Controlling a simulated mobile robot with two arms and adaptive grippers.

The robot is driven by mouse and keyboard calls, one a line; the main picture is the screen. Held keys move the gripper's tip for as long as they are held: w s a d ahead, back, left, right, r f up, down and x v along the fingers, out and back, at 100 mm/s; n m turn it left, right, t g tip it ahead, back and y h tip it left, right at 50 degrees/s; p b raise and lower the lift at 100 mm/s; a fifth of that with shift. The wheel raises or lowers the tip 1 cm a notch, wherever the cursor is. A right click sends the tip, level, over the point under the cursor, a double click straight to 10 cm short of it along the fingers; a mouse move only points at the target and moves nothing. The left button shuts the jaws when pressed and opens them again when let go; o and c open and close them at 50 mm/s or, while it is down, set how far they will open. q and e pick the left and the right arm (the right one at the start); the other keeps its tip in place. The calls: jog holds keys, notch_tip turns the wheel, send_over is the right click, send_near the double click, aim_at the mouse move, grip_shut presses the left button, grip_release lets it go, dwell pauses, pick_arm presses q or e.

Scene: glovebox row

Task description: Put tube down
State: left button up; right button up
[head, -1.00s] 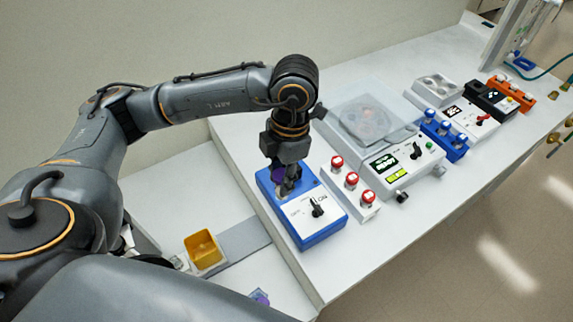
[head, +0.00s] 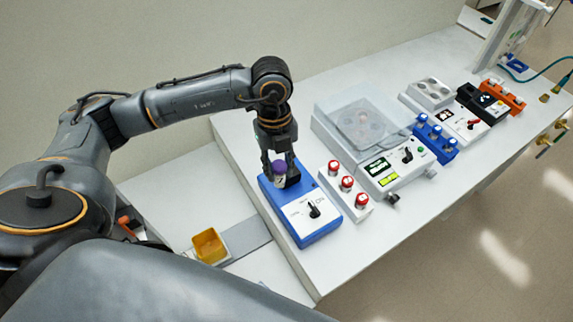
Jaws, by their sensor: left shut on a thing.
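A tube with a purple cap (head: 279,166) and a pale label is between the fingers of my left gripper (head: 282,176). The gripper is shut on it and points down at the back end of the blue mixer (head: 318,232). The tube looks upright. Its lower end is hard to make out, so I cannot tell whether it touches the mixer. My right gripper is not in view.
A white rack (head: 357,213) with three red-capped tubes stands right of the mixer. Beyond are a clear-lidded white device (head: 385,183), a blue rack (head: 436,146) with blue caps, and more devices. A yellow bin (head: 208,246) stands lower left. The bench front is clear.

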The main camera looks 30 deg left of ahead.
pick_arm(q)
jog(key=w+a+f+b, duration=0.1)
jog(key=w+f+b, duration=0.2)
jog(key=w+a+f+b, duration=0.1)
jog(key=w+f+b, duration=0.2)
jog(key=f, duration=0.1)
jog(key=w+a+f+b, duration=0.1)
jog(key=w+f+b, duration=0.2)
jog(key=f, duration=0.1)
jog(key=shift+f, duration=0.1)
jog(key=shift+w, duration=0.1)
jog(key=shift+f+b, duration=0.15)
jog(key=shift+b, duration=0.15)
jog(key=o, duration=1.1)
